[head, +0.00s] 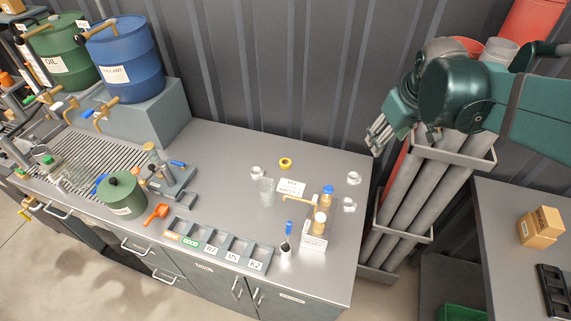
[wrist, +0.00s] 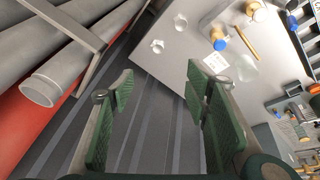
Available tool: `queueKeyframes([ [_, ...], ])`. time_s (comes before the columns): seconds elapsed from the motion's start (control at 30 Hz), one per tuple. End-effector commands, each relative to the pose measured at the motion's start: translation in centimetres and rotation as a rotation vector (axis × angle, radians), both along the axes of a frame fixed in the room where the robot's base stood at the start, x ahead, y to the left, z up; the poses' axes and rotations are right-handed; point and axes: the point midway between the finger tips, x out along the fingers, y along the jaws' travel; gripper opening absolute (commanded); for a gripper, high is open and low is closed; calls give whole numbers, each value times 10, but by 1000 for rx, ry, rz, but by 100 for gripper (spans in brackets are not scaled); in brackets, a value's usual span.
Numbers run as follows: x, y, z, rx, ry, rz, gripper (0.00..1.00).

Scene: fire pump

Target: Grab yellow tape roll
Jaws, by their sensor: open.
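The yellow tape roll (head: 285,163) lies flat on the grey workbench, near its back edge, in the head view. It is small, with a dark centre. My gripper (head: 377,138) is raised to the right of the workbench, above and in front of the grey pipes, well apart from the roll. In the wrist view my gripper (wrist: 160,85) shows its two green fingers spread wide with nothing between them. I cannot make out the tape roll in the wrist view.
Grey pipes (head: 440,185) fill a rack at right. A corrugated wall (head: 260,70) rises behind. A compartment tray (head: 220,243) lies at the front.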

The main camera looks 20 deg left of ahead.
Motion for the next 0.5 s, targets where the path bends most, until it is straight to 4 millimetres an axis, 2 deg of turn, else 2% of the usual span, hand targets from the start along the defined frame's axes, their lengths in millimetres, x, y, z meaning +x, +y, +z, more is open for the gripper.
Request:
queueKeyframes([
  [0.1, 17, 17, -7, -16, 16, 52, 47],
  [0.5, 65, 75, -38, -71, 71, 230, 47],
])
